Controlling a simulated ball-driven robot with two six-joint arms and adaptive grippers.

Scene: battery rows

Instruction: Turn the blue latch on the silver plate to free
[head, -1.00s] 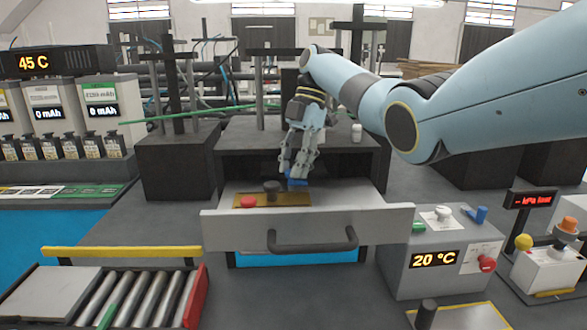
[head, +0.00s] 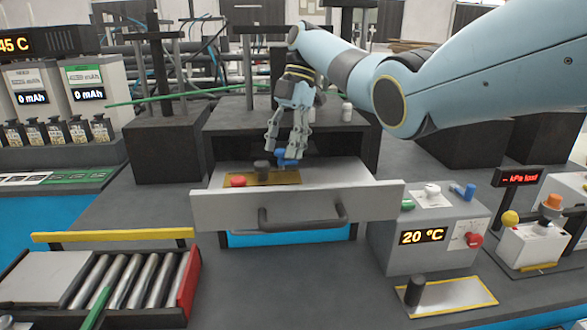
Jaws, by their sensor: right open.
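A blue latch (head: 286,161) is on a brass-coloured plate (head: 262,177) in the open drawer, beside a dark knob (head: 262,169) and a red button (head: 238,181). My right gripper (head: 286,150) points down over this latch with fingers open, one on each side; I cannot tell whether they touch it. The fingers partly hide the latch. Another blue latch (head: 463,191) is on top of the grey box at right, next to a pale plate (head: 433,196) with a white knob (head: 432,189). No gripper is near that one. My left gripper is not in view.
The drawer (head: 298,207) sticks out in front of its dark cabinet. A grey box (head: 400,250) with a 20 °C display stands to its right. A roller conveyor (head: 115,280) is at front left. My right arm crosses the upper right.

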